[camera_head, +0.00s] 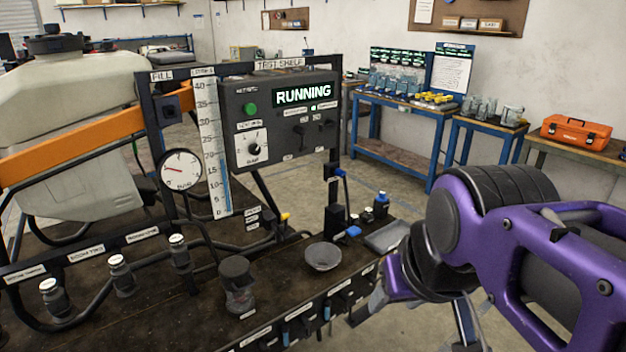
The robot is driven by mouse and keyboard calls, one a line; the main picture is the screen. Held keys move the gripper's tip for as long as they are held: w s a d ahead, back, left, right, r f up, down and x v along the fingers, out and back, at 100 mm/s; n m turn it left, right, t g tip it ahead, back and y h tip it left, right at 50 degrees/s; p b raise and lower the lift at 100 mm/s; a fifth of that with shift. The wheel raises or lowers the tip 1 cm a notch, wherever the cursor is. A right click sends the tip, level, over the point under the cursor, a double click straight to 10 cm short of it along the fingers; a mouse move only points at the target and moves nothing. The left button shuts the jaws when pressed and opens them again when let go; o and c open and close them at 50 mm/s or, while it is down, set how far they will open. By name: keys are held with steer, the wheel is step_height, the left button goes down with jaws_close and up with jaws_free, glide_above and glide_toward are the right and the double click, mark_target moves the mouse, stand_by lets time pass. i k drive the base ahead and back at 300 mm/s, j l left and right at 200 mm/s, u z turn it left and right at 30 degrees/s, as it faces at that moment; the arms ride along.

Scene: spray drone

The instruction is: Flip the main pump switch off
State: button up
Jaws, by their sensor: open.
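The dark grey control panel (275,160) stands upright on a black frame at the centre. Its green-lit display (303,94) reads RUNNING. Two small dark toggle switches (301,131) (323,125) sit below the display, with labels too small to read surely. A round green button (250,109) and a black rotary knob on a white dial (253,149) are on the panel's left side. My gripper (420,308) is at the lower right, in front of and below the panel, apart from it. Its jaws are open and empty, partly hidden by my purple arm.
A round pressure gauge (181,170) and a tall level scale (212,150) stand left of the panel. A black bowl (323,257), a dark jar (237,284) and capped nozzles (122,275) are on the dark bench. The space between my gripper and the panel's right side looks mostly clear.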

mark_target(330, 123)
steer(key=i+l+u, duration=0.35)
steer(key=i+l, duration=0.15)
steer(key=i+l+u, duration=0.2)
steer(key=l, duration=0.2)
steer(key=i+l+u, duration=0.15)
steer(key=l, duration=0.2)
steer(key=i+l+u, duration=0.2)
steer(key=l, duration=0.2)
steer(key=i+l+u, duration=0.15)
steer(key=l, duration=0.25)
